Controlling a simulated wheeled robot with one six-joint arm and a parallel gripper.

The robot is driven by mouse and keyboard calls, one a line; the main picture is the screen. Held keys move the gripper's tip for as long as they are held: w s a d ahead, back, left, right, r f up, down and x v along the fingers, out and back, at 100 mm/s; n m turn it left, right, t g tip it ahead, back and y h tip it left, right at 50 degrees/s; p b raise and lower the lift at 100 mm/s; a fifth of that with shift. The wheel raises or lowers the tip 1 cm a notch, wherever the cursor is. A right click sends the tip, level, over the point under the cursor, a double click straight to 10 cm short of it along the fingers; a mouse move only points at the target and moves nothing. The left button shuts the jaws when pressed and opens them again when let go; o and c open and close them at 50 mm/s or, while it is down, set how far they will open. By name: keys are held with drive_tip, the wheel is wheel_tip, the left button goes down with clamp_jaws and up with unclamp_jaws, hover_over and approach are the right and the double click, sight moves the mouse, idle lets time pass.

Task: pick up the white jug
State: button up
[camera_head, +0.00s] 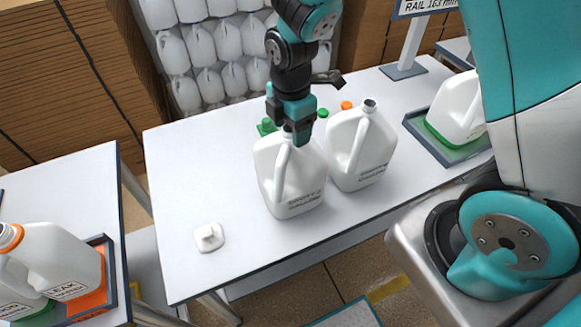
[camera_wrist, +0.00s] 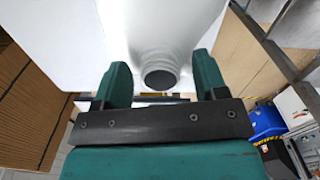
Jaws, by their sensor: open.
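Two white jugs stand upright on the white table. The left white jug (camera_head: 285,185) is under my gripper (camera_head: 298,132), with lettering low on its front. The right white jug (camera_head: 364,152) stands close beside it, with its open neck showing. In the wrist view, a white jug's neck (camera_wrist: 159,76) lies between the two green fingers of my gripper (camera_wrist: 162,82). The fingers are open, with a gap on each side of the neck. In the head view my gripper partly hides the left jug's top.
Green and orange caps (camera_head: 346,105) lie behind the jugs. A small white object (camera_head: 208,237) is on the table (camera_head: 180,190) at left, with clear room around it. A tray with a jug (camera_head: 459,108) is at right. Labelled jugs (camera_head: 60,262) stand on the left table.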

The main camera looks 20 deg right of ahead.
drive_tip(key=c, duration=0.9)
